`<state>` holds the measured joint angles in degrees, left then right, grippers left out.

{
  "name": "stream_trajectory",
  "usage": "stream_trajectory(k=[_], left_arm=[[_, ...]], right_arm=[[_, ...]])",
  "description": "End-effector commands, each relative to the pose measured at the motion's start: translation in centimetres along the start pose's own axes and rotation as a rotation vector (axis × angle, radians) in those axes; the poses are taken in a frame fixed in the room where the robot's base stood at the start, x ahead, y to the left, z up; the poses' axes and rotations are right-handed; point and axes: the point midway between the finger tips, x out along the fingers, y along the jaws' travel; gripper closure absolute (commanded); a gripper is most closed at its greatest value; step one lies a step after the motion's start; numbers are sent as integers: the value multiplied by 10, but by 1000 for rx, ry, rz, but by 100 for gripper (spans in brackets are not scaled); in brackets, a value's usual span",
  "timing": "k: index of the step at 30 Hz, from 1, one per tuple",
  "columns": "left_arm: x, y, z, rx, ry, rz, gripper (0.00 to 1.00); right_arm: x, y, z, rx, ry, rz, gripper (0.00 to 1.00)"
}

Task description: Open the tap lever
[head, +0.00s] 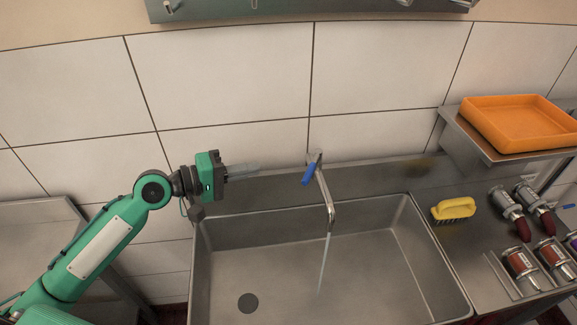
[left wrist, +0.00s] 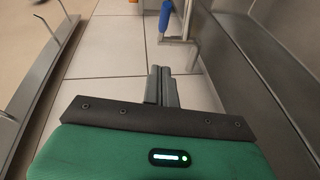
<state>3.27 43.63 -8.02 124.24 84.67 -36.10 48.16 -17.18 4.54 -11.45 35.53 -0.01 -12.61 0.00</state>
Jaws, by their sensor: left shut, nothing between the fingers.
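The tap (head: 326,195) stands at the back edge of the steel sink, and a thin stream of water (head: 324,262) falls from its spout into the basin. Its blue lever (head: 308,175) is at the top left of the tap body. The lever also shows in the left wrist view (left wrist: 165,16), ahead of the fingertips. My left gripper (head: 258,168) is shut and empty, left of the lever and apart from it, pointing right along the tiled wall. Its closed fingers show in the left wrist view (left wrist: 161,86). My right gripper is out of view.
On the right counter are a yellow brush (head: 453,208), pumps (head: 507,204) and red-filled containers (head: 520,263). An orange tray (head: 518,120) sits on a raised shelf. A rack (head: 310,8) hangs above on the wall.

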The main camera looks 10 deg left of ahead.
Motion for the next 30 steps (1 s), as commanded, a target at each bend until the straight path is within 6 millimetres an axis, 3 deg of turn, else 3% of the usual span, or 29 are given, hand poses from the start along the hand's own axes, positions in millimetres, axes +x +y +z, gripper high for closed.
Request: stream_trajectory(k=[1,9,12,19,30], left_arm=[[10,7,0,-1,-2,5,100],[60,6,0,-2,-2,2,100],[70,5,11,-2,-3,0,100],[85,2,26,1,-2,-1,100],[88,0,29,2,-1,-1,100]], right_arm=[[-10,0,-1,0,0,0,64],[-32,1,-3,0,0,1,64],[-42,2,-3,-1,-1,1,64],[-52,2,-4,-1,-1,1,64],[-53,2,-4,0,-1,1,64]])
